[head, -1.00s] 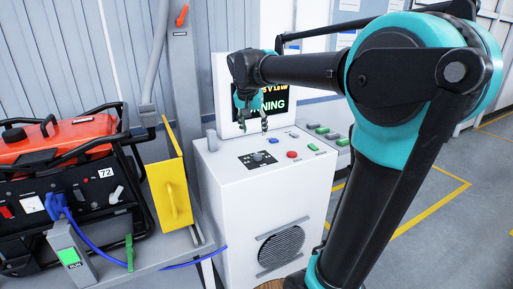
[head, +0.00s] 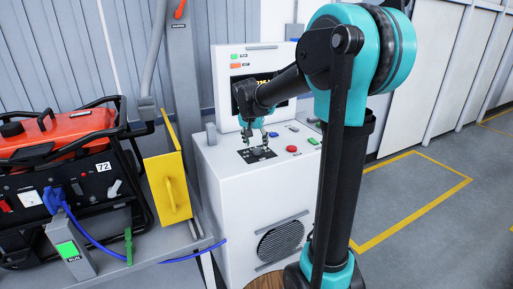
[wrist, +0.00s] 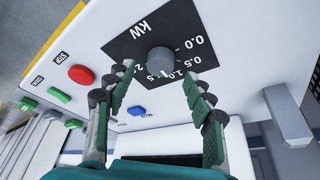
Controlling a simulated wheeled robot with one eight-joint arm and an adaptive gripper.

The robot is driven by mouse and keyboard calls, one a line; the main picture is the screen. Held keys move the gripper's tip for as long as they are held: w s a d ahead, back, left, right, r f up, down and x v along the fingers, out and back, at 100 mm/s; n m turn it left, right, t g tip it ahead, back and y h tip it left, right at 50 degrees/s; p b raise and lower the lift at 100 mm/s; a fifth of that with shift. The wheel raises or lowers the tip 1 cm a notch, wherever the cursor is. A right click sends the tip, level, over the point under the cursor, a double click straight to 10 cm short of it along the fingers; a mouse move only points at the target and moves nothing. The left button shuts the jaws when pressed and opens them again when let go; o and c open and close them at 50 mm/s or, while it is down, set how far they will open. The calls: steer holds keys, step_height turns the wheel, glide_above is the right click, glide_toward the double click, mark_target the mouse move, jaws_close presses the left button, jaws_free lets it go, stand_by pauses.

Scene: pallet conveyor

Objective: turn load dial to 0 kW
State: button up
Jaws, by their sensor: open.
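The load dial is a round grey knob (wrist: 160,61) on a black plate (wrist: 128,45) marked "kW", with a scale including 0.0, 0.5 and 1.0. In the wrist view its pointer side faces the numbers near 1.0 and 1.5; the exact setting is hard to read. The plate also shows in the head view (head: 246,157) on top of a white cabinet (head: 225,188). My gripper (head: 258,143) is just above the dial, fingers pointing down. In the wrist view the open fingers (wrist: 160,92) stand apart on either side, short of the knob, holding nothing.
A red button (wrist: 81,74) and green buttons (wrist: 58,95) sit beside the plate, with a blue button (wrist: 137,111) nearer. A grey handle-like block (wrist: 287,112) stands at the cabinet's other side. A display panel (head: 237,60) rises behind. An orange generator (head: 60,135) stands left.

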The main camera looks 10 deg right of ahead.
mark_target(257, 148)
steer(key=shift+x, duration=1.5)
steer(key=c, duration=1.2)
